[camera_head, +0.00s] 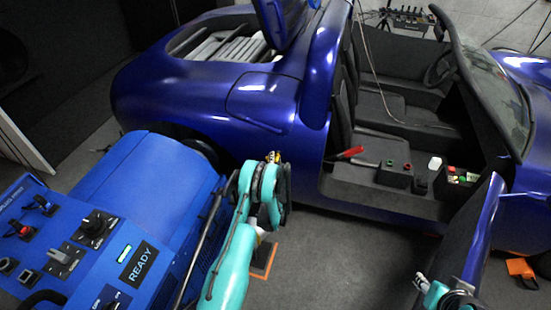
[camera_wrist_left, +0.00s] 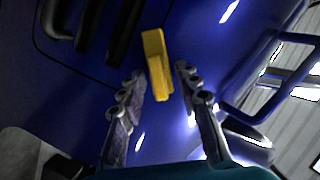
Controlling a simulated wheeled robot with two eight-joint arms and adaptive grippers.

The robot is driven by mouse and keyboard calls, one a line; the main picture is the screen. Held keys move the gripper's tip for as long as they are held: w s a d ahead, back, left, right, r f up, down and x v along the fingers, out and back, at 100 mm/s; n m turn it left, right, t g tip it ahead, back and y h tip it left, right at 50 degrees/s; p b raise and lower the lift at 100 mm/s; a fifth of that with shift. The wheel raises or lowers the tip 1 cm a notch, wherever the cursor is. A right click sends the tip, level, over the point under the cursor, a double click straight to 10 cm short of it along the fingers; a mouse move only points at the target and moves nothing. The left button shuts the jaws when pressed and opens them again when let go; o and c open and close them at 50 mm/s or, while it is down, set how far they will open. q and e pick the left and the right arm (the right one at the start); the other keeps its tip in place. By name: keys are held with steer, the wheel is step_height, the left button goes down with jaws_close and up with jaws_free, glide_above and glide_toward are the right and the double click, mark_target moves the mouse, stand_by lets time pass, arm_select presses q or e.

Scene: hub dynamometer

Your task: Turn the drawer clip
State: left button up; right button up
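A yellow clip (camera_wrist_left: 156,65) stands out against a blue surface in the left wrist view. A small bit of yellow (camera_head: 274,153) also shows at my left gripper's tip in the head view. My left gripper (camera_head: 271,162) is beside the blue car's flank, at the end of the teal arm. In the wrist view, the fingers of my left gripper (camera_wrist_left: 160,78) are apart, one on each side of the clip's lower end, with visible gaps. My right gripper (camera_head: 421,284) is partly in view at the bottom right; its finger opening is unclear.
The blue car (camera_head: 215,95) fills the middle, with its open door (camera_head: 475,235) at right. A blue console (camera_head: 150,180) with switches and a READY display stands at left. A red-handled tool (camera_head: 348,153) and small boxes (camera_head: 395,173) lie on the car's sill.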

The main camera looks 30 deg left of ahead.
arm_select(q)
jaws_close()
steer(key=n+h, duration=0.2)
steer(key=n, duration=0.2)
steer(key=shift+a+r+h, duration=0.1)
steer(key=shift+h, duration=0.2)
steer(key=shift+n+h, duration=1.2)
steer(key=shift+n, duration=0.5)
jaws_free()
